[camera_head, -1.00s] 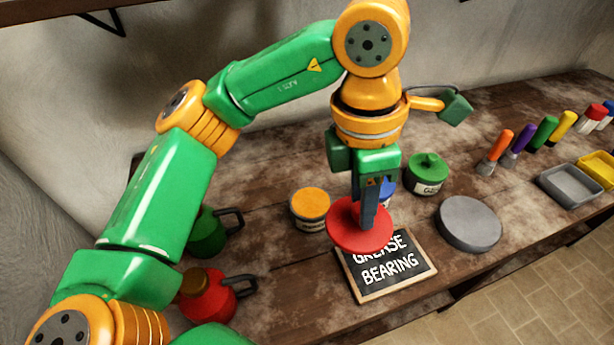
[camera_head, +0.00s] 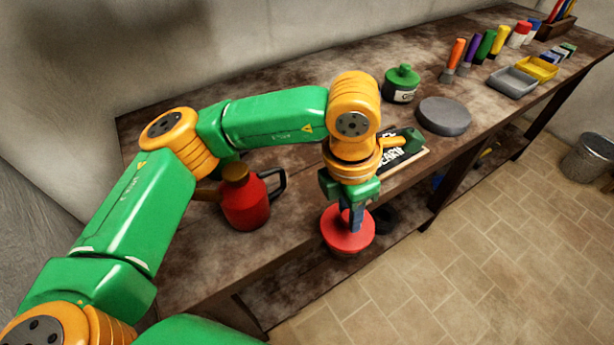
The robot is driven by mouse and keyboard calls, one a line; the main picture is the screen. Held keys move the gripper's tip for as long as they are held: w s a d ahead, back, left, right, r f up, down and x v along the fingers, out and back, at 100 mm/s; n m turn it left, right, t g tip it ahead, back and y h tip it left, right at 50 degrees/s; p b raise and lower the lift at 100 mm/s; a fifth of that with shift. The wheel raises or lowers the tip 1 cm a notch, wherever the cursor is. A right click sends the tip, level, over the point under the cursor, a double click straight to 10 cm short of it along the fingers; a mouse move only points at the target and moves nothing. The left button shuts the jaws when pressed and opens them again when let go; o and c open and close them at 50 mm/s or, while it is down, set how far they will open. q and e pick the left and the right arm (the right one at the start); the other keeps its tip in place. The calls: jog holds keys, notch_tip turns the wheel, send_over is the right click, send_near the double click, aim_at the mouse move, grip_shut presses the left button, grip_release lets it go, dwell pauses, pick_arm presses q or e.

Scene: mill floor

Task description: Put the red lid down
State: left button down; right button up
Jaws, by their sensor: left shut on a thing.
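My left gripper (camera_head: 355,222) is shut on the red lid (camera_head: 345,240), a flat round disc held level. In the head view the lid shows over the front edge of the bench, to the right of the red oil can. I cannot tell its exact height, or whether it touches anything. A green-lidded jar (camera_head: 402,84) stands at the back of the bench. The chalkboard sign (camera_head: 408,158) is partly hidden behind my left arm. My right gripper is not in view.
A red oil can (camera_head: 245,203) stands near the bench front. A round grey disc (camera_head: 444,116) lies beyond the sign. The bench (camera_head: 232,262) is bare in front of the red can.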

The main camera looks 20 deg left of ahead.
pick_arm(q)
jog(key=w+a+p, duration=0.1)
jog(key=w+a, duration=0.1)
jog(key=a, duration=0.1)
jog(key=w+a+p, duration=0.1)
jog(key=w+a, duration=0.1)
jog(key=a, duration=0.1)
jog(key=w+a+p, duration=0.1)
jog(key=w+a, duration=0.1)
jog(key=a, duration=0.1)
jog(key=shift+w+r, duration=0.25)
jog(key=shift+w, duration=0.1)
jog(key=shift+f+p, duration=0.4)
jog(key=shift+f, duration=0.25)
jog(key=shift+a+f, duration=0.1)
jog(key=shift+f, duration=0.2)
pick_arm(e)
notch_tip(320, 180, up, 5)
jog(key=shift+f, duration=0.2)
pick_arm(q)
jog(key=shift+f, duration=0.1)
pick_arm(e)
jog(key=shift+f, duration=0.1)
